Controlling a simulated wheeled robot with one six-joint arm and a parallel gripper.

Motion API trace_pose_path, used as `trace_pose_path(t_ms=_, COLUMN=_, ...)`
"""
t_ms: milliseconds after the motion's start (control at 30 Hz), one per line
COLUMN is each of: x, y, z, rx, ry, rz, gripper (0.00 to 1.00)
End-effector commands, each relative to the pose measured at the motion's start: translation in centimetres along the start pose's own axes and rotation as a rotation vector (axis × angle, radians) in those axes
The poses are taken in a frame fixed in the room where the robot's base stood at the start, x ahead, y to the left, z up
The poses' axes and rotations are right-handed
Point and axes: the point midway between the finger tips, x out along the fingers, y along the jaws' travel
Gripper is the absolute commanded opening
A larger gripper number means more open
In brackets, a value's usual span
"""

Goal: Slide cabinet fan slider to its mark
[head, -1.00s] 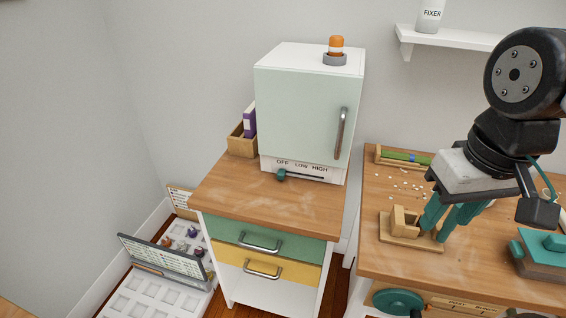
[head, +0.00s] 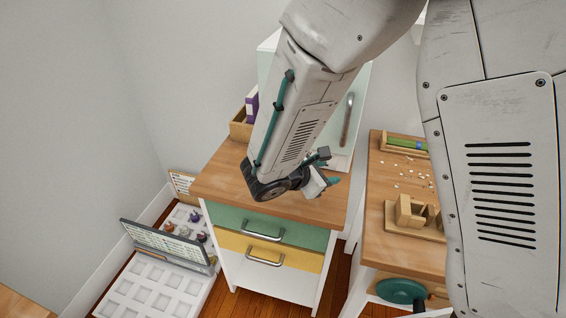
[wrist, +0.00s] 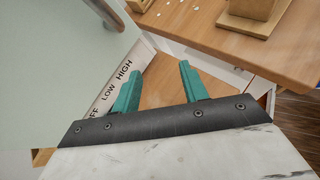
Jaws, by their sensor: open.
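The pale green cabinet (head: 357,95) stands on the wooden worktop, mostly hidden by my arm in the head view. Its white label strip (wrist: 116,88) runs diagonally in the wrist view, with LOW and HIGH readable and OFF partly covered. The fan slider's teal knob is hidden in both current views, behind my arm and gripper. My gripper (wrist: 158,80) is open, its two teal fingers apart with worktop between them. The left finger overlaps the label strip in the picture; I cannot tell whether it touches. In the head view my gripper (head: 326,172) is low before the cabinet's base.
The metal door handle (head: 346,120) stands out above the strip. A wooden box (head: 240,128) is left of the cabinet. A second bench (head: 390,250) with a wooden jig (head: 412,215) lies across a gap at right. The worktop's front left (head: 222,180) is clear.

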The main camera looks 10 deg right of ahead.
Motion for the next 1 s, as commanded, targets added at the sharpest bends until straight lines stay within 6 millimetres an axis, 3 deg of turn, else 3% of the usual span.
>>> trace_pose_path(t_ms=33, x=0.0, y=1.8, z=-2.8, rx=-0.120, ry=-0.006, rz=0.101, gripper=0.44)
trace_pose_path(t_ms=100, x=-0.4, y=4.4, z=-5.8, rx=-0.262, ry=-0.013, rz=0.243, gripper=0.44)
trace_pose_path(t_ms=200, x=-1.2, y=7.1, z=-8.7, rx=-0.405, ry=-0.018, rz=0.396, gripper=0.44)
trace_pose_path(t_ms=300, x=-1.9, y=8.8, z=-10.2, rx=-0.490, ry=-0.025, rz=0.495, gripper=0.44)
trace_pose_path(t_ms=467, x=-1.9, y=10.3, z=-10.8, rx=-0.540, ry=-0.031, rz=0.552, gripper=0.44)
trace_pose_path(t_ms=800, x=2.6, y=12.9, z=-11.3, rx=-0.539, ry=-0.032, rz=0.551, gripper=0.44)
trace_pose_path(t_ms=1000, x=4.0, y=13.8, z=-11.5, rx=-0.539, ry=-0.031, rz=0.552, gripper=0.44)
